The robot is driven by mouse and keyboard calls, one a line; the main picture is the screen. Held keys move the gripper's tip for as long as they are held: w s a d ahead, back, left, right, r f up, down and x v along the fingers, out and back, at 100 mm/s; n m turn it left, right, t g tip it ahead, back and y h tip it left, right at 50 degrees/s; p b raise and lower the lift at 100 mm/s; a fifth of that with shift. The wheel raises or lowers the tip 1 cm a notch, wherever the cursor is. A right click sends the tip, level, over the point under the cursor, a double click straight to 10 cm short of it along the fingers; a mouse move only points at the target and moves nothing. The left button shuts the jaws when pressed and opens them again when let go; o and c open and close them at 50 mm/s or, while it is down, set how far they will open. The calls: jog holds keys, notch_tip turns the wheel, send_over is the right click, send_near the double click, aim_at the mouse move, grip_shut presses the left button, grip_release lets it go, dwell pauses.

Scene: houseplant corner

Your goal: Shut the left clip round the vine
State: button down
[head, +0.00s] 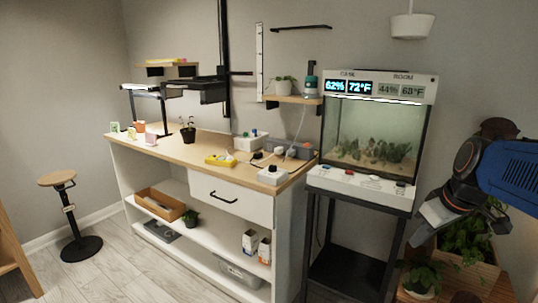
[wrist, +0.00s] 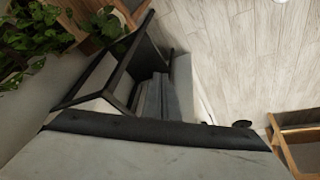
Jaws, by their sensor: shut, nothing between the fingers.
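My gripper (head: 425,225) is at the right of the head view, in front of the leafy plants and right of the glass tank. In the wrist view its two grey fingers (wrist: 158,95) lie together, shut and empty. Green leafy growth (head: 465,238) stands low at the right, partly behind my arm; it also shows at the top left of the wrist view (wrist: 105,22). I cannot tell which stem is the vine. No clip can be made out in either view. My fingers look apart from the leaves.
The glass tank (head: 372,135) stands on a black frame stand (head: 345,270). A wooden planter (head: 472,270) and a small potted plant (head: 420,277) are at the lower right. A long workbench (head: 165,150) runs along the wall. A stool (head: 72,215) stands left; the floor before the bench is clear.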

jog(key=s+a+f+m, duration=0.1)
jog(key=s+a+f, duration=0.2)
jog(key=s, duration=0.3)
jog(key=s+a+f+m, duration=0.2)
jog(key=s+a+f, duration=0.1)
jog(key=s+a, duration=0.2)
jog(key=shift+s+a+f+m+h, duration=0.3)
jog(key=shift+s+a+f, duration=0.05)
jog(key=shift+s, duration=0.6)
jog(key=c, duration=2.3)
grip_release()
jog(key=shift+s+f, duration=0.2)
jog(key=shift+s, duration=0.05)
jog(key=o, duration=0.6)
jog(key=shift+s+f, duration=0.1)
jog(key=shift+s, duration=0.05)
jog(key=shift+c, duration=0.3)
